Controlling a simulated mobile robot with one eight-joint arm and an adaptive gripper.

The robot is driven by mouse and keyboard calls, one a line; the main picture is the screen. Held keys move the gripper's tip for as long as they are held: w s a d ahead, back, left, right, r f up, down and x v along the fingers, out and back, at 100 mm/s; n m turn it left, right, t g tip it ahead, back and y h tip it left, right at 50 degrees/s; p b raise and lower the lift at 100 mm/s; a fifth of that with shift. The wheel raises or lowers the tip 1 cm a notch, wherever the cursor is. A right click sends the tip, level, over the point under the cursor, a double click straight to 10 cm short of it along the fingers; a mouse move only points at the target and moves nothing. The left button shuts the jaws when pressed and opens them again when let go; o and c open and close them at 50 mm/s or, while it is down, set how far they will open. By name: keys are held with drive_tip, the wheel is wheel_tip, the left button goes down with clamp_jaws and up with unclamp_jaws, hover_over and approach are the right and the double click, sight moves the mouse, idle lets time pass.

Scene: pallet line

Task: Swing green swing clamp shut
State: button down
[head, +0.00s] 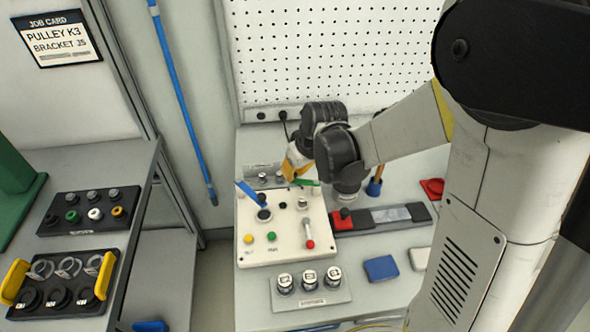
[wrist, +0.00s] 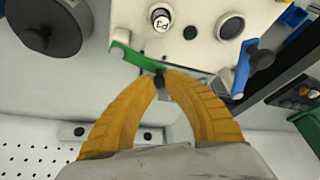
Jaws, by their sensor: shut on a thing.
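The green swing clamp (head: 306,182) is at the back edge of the white fixture panel (head: 258,252), beside my yellow fingers. In the wrist view the green clamp (wrist: 140,57) is a flat bar along the panel's edge, with one end at a small dark knob between my fingertips. My gripper (wrist: 161,80) is shut on the clamp at that end; the exact contact is partly hidden. The blue swing clamp (head: 250,193) is to its left on the panel, and also in the wrist view (wrist: 241,70). A round pin marked P3 (wrist: 160,18) stands near the green bar.
The panel has yellow (head: 248,239) and green (head: 271,236) buttons and a red-tipped lever (head: 309,231). Labelled cylinders (head: 308,278) stand in front. A tool tray (head: 380,217) and blue block (head: 380,268) lie to the right. A pegboard (head: 330,55) rises behind.

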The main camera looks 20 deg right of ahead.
drive_tip(key=n, duration=0.1)
drive_tip(key=s+n+y, duration=0.1)
drive_tip(key=shift+s+a+n, duration=0.15)
drive_tip(key=shift+s+n, duration=0.1)
drive_tip(key=shift+n, duration=0.15)
drive_tip(key=s+n+g, duration=0.1)
drive_tip(key=n, duration=0.1)
drive_tip(key=shift+s+n+y, duration=0.2)
drive_tip(key=shift+n+y, duration=0.2)
drive_tip(key=n, duration=0.1)
drive_tip(key=s+n+g, duration=0.1)
drive_tip(key=s+n+y, duration=0.1)
drive_tip(key=n, duration=0.1)
drive_tip(key=shift+d+g+b, duration=0.3)
drive_tip(key=shift+s+d+n+g, duration=0.2)
drive_tip(key=shift+s+n+g, duration=0.1)
drive_tip(key=shift+n, duration=0.35)
drive_tip(key=shift+s+d+n+g, duration=0.2)
drive_tip(key=shift+s+n, duration=0.1)
drive_tip(key=shift+n, duration=0.35)
drive_tip(key=c, duration=1.4)
unclamp_jaws()
drive_tip(key=shift+o, duration=0.5)
drive_tip(key=v, duration=1.2)
